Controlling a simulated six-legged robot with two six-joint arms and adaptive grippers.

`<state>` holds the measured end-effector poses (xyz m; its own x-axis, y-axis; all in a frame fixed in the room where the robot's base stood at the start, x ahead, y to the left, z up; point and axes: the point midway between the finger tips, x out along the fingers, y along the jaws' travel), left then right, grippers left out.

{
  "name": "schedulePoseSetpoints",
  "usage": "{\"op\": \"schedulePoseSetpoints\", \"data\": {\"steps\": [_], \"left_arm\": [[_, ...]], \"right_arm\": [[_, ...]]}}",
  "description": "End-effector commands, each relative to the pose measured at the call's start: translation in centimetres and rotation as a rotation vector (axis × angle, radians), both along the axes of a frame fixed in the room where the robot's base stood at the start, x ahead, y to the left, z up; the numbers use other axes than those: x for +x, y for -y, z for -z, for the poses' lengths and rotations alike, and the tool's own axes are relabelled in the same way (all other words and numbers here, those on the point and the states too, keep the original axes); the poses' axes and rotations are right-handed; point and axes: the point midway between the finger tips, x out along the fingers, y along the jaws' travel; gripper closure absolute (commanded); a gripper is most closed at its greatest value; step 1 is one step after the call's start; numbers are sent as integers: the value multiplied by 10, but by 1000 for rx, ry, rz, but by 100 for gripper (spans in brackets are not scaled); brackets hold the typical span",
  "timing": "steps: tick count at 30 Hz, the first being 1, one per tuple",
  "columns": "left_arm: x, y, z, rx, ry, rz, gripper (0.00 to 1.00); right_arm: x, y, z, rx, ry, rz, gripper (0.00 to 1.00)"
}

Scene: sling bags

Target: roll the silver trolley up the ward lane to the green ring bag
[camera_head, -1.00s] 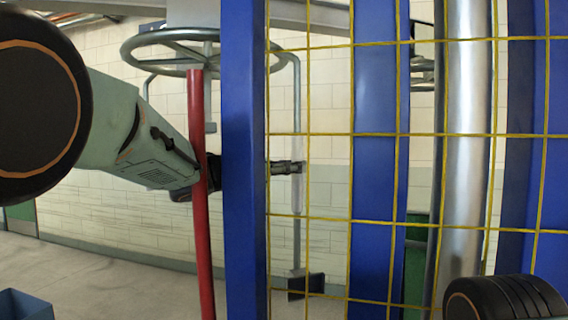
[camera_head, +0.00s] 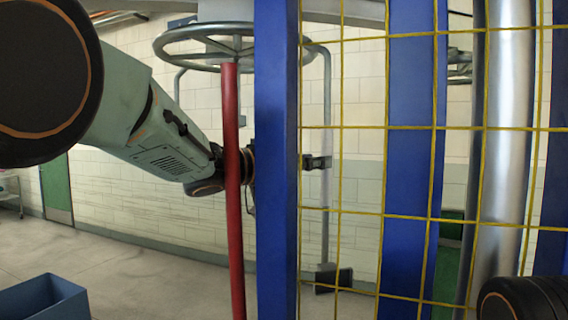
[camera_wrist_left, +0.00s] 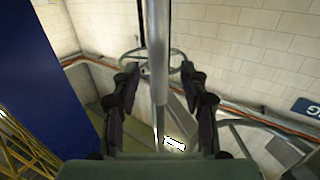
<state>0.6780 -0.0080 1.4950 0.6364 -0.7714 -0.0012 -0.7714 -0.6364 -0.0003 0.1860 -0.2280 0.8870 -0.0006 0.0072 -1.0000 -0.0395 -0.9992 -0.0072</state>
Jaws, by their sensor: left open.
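A grey metal hoop frame (camera_head: 327,110), apparently the silver trolley, stands behind a red post and a blue post in the head view. Its ring is at the top and a thin upright runs down its right side. My left gripper (camera_head: 318,162) is at that upright, partly hidden by the blue post. In the left wrist view my open left gripper (camera_wrist_left: 159,78) has a silver pole (camera_wrist_left: 157,45) between its fingers; contact cannot be told. I cannot make out a green ring bag for certain; a green patch shows behind the mesh. My right gripper is not in view.
The red post (camera_head: 232,190), blue post (camera_head: 276,200) and yellow wire mesh (camera_head: 410,128) stand close in front. A thick silver column (camera_head: 500,150) is at right. A blue-grey bin (camera_head: 45,298) sits lower left. Open floor (camera_head: 150,265) lies at left.

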Motion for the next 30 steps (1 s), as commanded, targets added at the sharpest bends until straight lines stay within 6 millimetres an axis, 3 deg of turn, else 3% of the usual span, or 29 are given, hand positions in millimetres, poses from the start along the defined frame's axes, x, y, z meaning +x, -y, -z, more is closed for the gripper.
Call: {"op": "schedulePoseSetpoints", "data": {"steps": [13, 26, 30], "left_arm": [[-51, -62, -1, -3, -1, -2, 56], [-59, -71, 0, 0, 0, 1, 56], [-58, -72, 9, -3, -11, -5, 56]], "right_arm": [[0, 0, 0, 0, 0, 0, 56], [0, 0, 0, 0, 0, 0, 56], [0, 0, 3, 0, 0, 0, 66]]}}
